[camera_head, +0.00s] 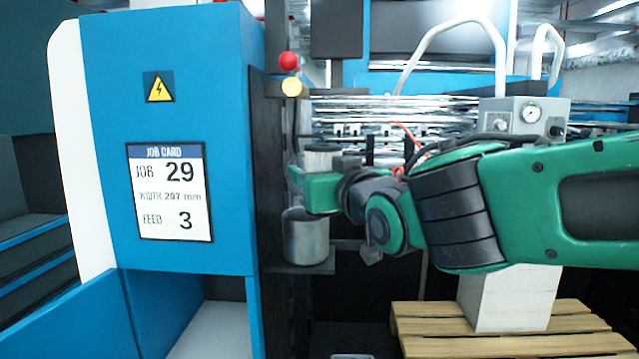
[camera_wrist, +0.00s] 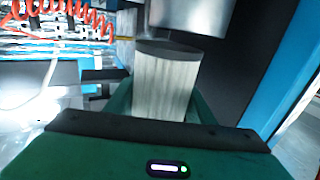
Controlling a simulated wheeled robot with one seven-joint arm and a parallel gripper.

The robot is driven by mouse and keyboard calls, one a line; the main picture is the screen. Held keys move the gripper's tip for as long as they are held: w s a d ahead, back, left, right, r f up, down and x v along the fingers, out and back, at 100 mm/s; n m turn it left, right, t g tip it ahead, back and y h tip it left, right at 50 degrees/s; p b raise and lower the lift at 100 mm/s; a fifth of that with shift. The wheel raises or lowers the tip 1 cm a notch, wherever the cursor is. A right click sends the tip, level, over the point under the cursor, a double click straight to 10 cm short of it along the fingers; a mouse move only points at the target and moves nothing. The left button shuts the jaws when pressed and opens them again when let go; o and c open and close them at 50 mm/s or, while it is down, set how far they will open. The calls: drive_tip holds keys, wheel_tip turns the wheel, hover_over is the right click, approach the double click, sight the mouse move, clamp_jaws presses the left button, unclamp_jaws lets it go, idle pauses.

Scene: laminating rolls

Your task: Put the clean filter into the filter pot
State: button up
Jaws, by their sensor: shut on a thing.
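The clean filter (camera_head: 320,160), a pale pleated cylinder, stands upright in my gripper (camera_head: 318,192). In the wrist view the filter (camera_wrist: 163,88) sits between the green fingers, with a dark cap at its upper end in that picture. My gripper is shut on it. The filter pot (camera_head: 305,240), a grey metal cup, stands on a small shelf just below my gripper. A shiny grey cylinder, apparently the pot (camera_wrist: 188,14), shows at the top of the wrist view. The fingers hide the filter's lower part in the head view. I cannot tell how well filter and pot line up.
The blue machine panel (camera_head: 165,65) with a job card (camera_head: 169,192) stands close to the left. Shiny rollers (camera_head: 400,112) and a red hose (camera_wrist: 75,14) are nearby. A wooden pallet (camera_head: 450,346) lies lower right.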

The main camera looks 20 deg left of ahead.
drive_tip(key=shift+a+f, duration=0.2)
drive_tip(key=shift+f, duration=0.45)
drive_tip(key=o, duration=0.9)
drive_tip(key=shift+f, duration=0.1)
drive_tip(key=v, duration=1.2)
drive_tip(key=shift+d, duration=0.1)
